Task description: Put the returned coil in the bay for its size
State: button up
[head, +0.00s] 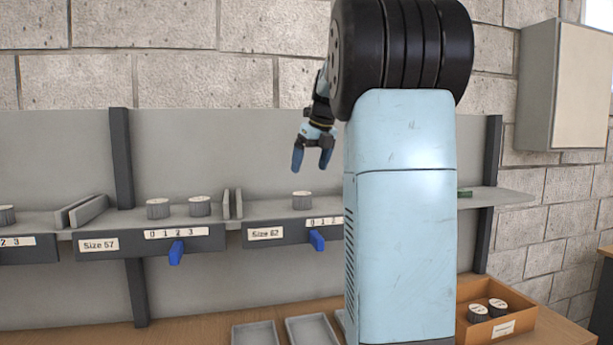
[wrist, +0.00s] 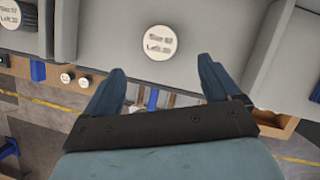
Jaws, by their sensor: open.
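My gripper (head: 313,160) hangs open and empty above the shelf, over the Size 62 bay (head: 290,234). One grey coil with a pale top (head: 302,200) stands upright in that bay. In the wrist view a coil (wrist: 160,41) with a blurred size label lies beyond the spread fingers (wrist: 163,82), touched by neither. The Size 57 bay (head: 135,241) holds two coils (head: 158,208) (head: 200,206). An orange-brown box (head: 512,328) at the lower right holds two coils (head: 478,313) (head: 498,307). I cannot tell which coil is the returned one.
Grey dividers (head: 232,204) separate the bays. Blue sliders (head: 176,252) (head: 317,240) hang under the 0-to-3 number strips. Another bay at far left holds a coil (head: 7,215). Two empty grey trays (head: 255,334) (head: 312,331) lie on the bench. My arm hides part of the shelf.

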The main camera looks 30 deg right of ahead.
jog(key=s+a+f+n, duration=0.5)
jog(key=s+a+n, duration=0.2)
jog(key=s+n, duration=0.2)
jog(key=s+a+f+n, duration=0.6)
jog(key=s+n, duration=0.4)
jog(key=n, duration=0.4)
jog(key=s+a+f+n+t, duration=0.1)
jog(key=s+a+f+n, duration=0.4)
jog(key=s+a+n, duration=0.3)
jog(key=s+n, duration=0.2)
jog(key=n, duration=0.1)
jog(key=shift+s+a+f+n, duration=0.15)
jog(key=shift+a+f+n, duration=0.15)
jog(key=shift+f+n, duration=0.1)
